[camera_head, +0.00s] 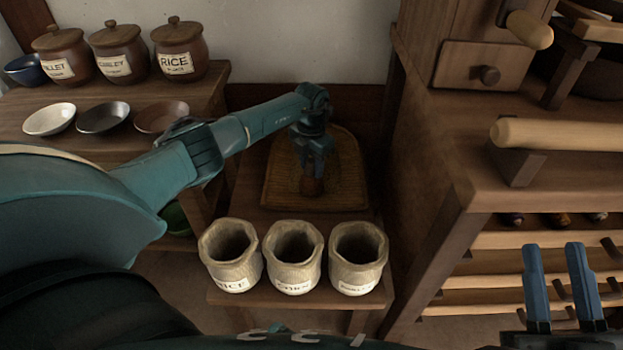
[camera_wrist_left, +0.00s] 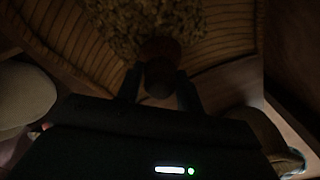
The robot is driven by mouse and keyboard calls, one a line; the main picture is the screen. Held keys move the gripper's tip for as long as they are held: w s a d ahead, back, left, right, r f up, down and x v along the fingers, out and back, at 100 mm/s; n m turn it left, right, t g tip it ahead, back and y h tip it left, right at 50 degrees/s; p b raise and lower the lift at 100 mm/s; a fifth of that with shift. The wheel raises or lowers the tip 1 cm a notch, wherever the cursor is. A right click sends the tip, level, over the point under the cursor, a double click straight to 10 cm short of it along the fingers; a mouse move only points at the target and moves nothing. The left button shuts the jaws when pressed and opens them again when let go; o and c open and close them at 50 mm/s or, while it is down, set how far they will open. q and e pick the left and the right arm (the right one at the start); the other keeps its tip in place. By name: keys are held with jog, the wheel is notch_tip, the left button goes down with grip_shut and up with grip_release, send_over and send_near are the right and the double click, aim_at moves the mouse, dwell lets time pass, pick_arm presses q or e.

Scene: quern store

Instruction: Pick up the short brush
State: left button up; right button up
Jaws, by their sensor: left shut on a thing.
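My left gripper (camera_head: 313,168) points down over a woven tray (camera_head: 345,190) between the two wooden stands. It is shut on a small brown round-ended thing (camera_head: 311,186), which also shows between the fingers in the left wrist view (camera_wrist_left: 160,50). This may be the short brush, but its shape is mostly hidden and I cannot tell for sure. I cannot tell whether it touches the tray. My right gripper (camera_head: 565,285) is at the lower right, its two blue fingers apart and empty.
Three cloth sacks (camera_head: 293,257) stand in front of the tray. Lidded jars (camera_head: 118,52) and small bowls (camera_head: 103,117) are on the left shelf. A wooden cabinet (camera_head: 430,130) with slatted shelves rises on the right. Loose grain (camera_wrist_left: 125,25) lies in the tray.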

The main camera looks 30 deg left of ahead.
pick_arm(q)
grip_shut()
jog(key=shift+r, duration=0.1)
